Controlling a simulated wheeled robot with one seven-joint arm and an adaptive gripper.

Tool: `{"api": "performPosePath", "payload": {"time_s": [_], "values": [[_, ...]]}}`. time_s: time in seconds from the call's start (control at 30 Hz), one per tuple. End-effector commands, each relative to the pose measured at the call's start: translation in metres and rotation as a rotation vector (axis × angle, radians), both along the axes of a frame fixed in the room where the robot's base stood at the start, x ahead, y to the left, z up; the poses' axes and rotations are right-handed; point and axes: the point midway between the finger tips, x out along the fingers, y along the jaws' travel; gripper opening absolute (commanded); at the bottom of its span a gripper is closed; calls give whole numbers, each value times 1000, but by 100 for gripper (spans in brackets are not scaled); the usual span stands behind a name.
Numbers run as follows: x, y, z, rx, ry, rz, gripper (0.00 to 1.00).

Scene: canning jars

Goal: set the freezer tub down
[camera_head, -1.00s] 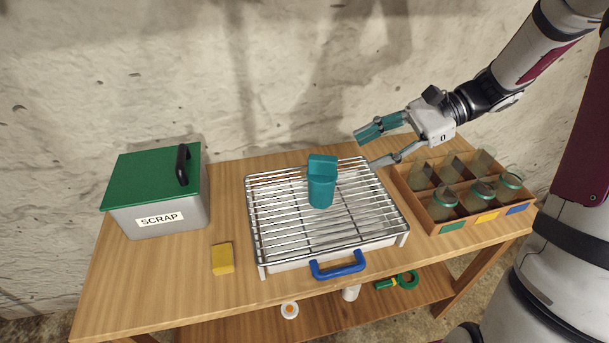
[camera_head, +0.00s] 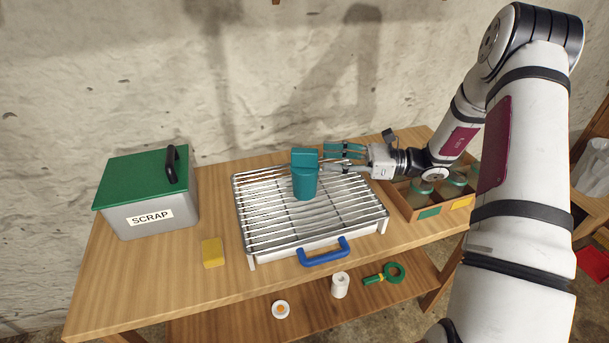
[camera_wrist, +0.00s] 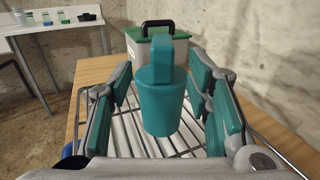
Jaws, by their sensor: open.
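The teal freezer tub (camera_head: 304,183), a tapered cup with a blocky upper part, stands upright on the wire rack (camera_head: 262,226). My gripper (camera_head: 322,160) is open and level, reaching in from the right with its fingertips close to the tub's right side. In the wrist view the tub (camera_wrist: 162,107) is centred between the two spread teal-padded fingers, with visible gaps on both sides. I cannot tell how deep it sits between the fingers. Nothing is held.
A grey SCRAP bin (camera_head: 150,215) with a green lid and a yellow block (camera_head: 212,253) are to the left. A wooden jar crate (camera_head: 409,207) lies under my arm at right. The rack has a blue handle (camera_head: 324,256) in front. Bare tabletop shows at the left front.

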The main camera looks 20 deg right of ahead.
Motion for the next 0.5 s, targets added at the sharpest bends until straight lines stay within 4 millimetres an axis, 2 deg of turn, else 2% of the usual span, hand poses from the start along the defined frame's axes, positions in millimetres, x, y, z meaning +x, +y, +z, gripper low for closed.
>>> {"api": "performPosePath", "payload": {"time_s": [0.1,0.37,0.5], "values": [[5,13,0,0,0,1,45],[10,26,0,-2,1,2,45],[18,43,2,-1,0,4,45]]}}
